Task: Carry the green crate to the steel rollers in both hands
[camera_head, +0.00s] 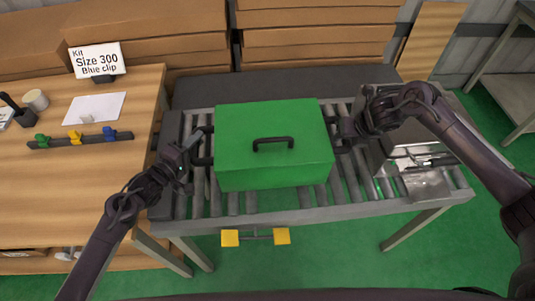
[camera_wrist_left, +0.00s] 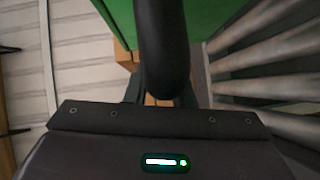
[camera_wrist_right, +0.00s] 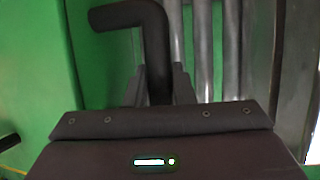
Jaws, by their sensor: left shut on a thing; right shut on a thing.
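The green crate (camera_head: 240,128), with a closed lid and a black handle (camera_head: 273,143) on top, is over the steel rollers (camera_head: 357,188) of the conveyor. Whether its base touches the rollers is hidden. My left gripper (camera_head: 195,153) is at the crate's left side, shut on a black side handle (camera_wrist_left: 163,50). My right gripper (camera_head: 346,133) is at the crate's right side, shut on the other black side handle (camera_wrist_right: 150,38). The crate looks roughly level. In both wrist views the handle enters between the fingers, and rollers show beside it.
A wooden table (camera_head: 60,190) with a "Size 300 Blue clip" sign (camera_head: 97,60) and coloured clips (camera_head: 75,137) stands left. A metal tray (camera_head: 400,155) with tools sits on the conveyor's right end. Cardboard boxes (camera_head: 320,35) are stacked behind. Yellow pedals (camera_head: 256,237) are below the front edge.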

